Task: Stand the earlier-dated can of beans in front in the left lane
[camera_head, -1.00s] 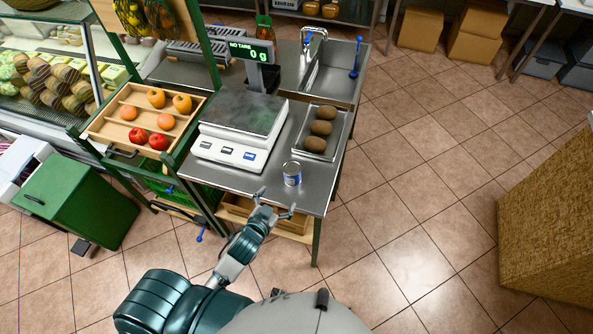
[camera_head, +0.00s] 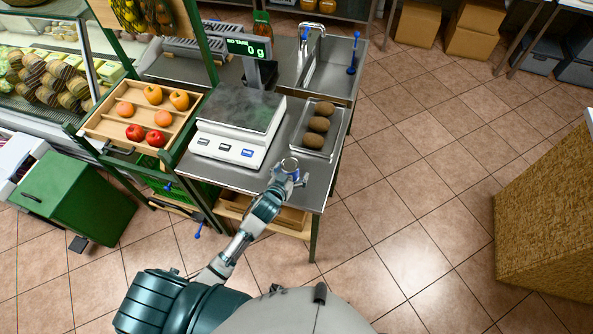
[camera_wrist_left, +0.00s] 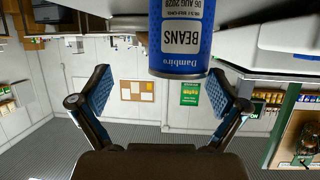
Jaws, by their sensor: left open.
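A blue can of beans (camera_head: 290,164) stands on the steel counter (camera_head: 213,182) near its front edge, partly hidden by my gripper. In the left wrist view the blue can (camera_wrist_left: 182,40) appears upside down; its label reads BEANS, with a date that looks like 06 AUG 2028. My left gripper (camera_head: 287,176) is open at the can, its blue-padded fingers (camera_wrist_left: 159,74) apart on either side of it in the wrist view, with gaps showing. My right gripper is not in view.
A white scale (camera_head: 228,146) reading 0 g stands behind and left of the can. A metal tray (camera_head: 333,146) with brown round items is behind right. A wooden fruit crate (camera_head: 108,139) is at left. A sink (camera_head: 330,75) is at the back.

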